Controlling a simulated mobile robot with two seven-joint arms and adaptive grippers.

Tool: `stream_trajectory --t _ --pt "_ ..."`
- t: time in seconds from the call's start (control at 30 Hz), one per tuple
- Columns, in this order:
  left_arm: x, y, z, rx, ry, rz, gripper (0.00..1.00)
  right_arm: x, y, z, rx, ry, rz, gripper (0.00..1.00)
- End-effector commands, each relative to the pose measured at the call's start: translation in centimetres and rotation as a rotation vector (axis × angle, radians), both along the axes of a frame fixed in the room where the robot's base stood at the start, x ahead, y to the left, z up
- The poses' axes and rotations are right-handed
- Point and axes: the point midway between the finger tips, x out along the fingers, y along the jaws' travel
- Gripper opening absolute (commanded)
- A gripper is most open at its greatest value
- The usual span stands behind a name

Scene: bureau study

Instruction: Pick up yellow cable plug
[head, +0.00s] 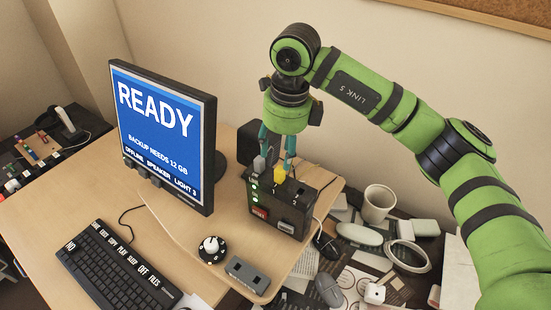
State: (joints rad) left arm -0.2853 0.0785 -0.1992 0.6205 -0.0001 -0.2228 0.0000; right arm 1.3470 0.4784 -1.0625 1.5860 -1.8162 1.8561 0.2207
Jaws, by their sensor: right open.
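The yellow cable plug (292,186) sits on top of a dark box (275,208) with green lights and a red label, on the desk right of the monitor. My right gripper (276,156) points down over this box, its teal fingers apart. The fingers are above and around the plug area; I cannot tell whether they touch the plug. A grey plug (259,165) is close to the left finger. The gripper looks empty. My left gripper is not in view.
The monitor (165,130) reading "READY" stands close left. A keyboard (115,268), a round knob (211,248) and a grey socket block (247,275) lie in front. A dark speaker (250,144) stands behind. A white mug (378,204) and clutter fill the right side.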

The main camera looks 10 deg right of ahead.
Motion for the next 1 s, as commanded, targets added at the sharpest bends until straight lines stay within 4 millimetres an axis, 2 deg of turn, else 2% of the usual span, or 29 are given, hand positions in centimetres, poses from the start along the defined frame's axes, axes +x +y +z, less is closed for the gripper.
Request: stream_trajectory --t 0.03,0.1,0.3,0.5,0.63,0.73,0.77,0.8,0.87,1.0 --pt "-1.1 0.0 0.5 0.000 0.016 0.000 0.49 0.0 0.0 -0.4 0.000 0.004 0.000 0.49" --pt "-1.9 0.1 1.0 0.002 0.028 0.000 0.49 0.0 0.1 -1.1 0.002 0.006 0.002 0.49" --pt "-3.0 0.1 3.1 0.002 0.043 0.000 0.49 0.1 -0.1 -3.8 0.004 0.009 0.000 0.49" --pt "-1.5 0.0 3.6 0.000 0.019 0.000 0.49 0.4 0.1 -6.1 0.006 0.005 0.001 0.49" --pt "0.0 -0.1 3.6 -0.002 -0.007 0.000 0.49 0.4 0.1 -6.4 0.007 0.003 0.001 0.49" --pt "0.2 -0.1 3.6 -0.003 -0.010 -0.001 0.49 0.4 0.1 -6.4 0.008 0.003 0.001 0.49" --pt "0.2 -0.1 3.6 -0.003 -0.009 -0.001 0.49 0.4 0.1 -6.4 0.008 0.003 0.001 0.41" --pt "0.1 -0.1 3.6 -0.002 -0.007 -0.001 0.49 0.4 0.1 -6.4 0.008 0.003 0.001 0.26" --pt "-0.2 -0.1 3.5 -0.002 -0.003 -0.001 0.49 0.4 0.1 -6.3 0.008 0.003 0.001 0.10" --pt "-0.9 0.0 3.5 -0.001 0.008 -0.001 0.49 0.4 0.1 -6.3 0.007 0.003 0.001 0.07"
